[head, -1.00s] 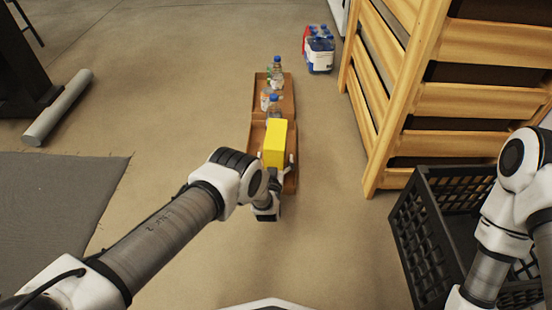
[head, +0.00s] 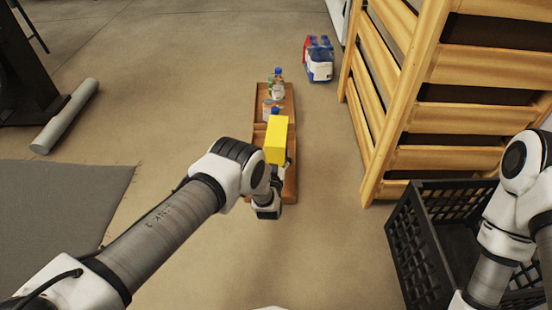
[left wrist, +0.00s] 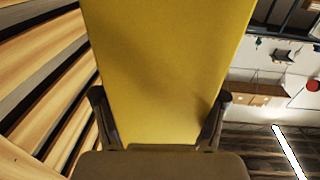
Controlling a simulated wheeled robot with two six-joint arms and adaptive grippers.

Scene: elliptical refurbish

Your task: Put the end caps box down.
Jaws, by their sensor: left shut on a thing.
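The end caps box is a plain yellow block (head: 276,140). My left gripper (head: 279,166) is shut on it and holds it in front of my body, over the near part of a wooden tray in the head view. In the left wrist view the yellow box (left wrist: 165,70) fills the middle, with a dark finger of the left gripper (left wrist: 163,125) against each side. The box's underside is hidden, so I cannot tell its height above the tray. My right arm shows at the right edge of the head view, but its gripper is out of view.
The brown wooden tray (head: 290,185) holds several bottles (head: 277,86) at its far end. A bottle pack (head: 319,60) stands on the floor beyond. A slatted wooden rack (head: 430,100) and a black crate (head: 415,240) are on the right. A grey mat (head: 60,205) lies left.

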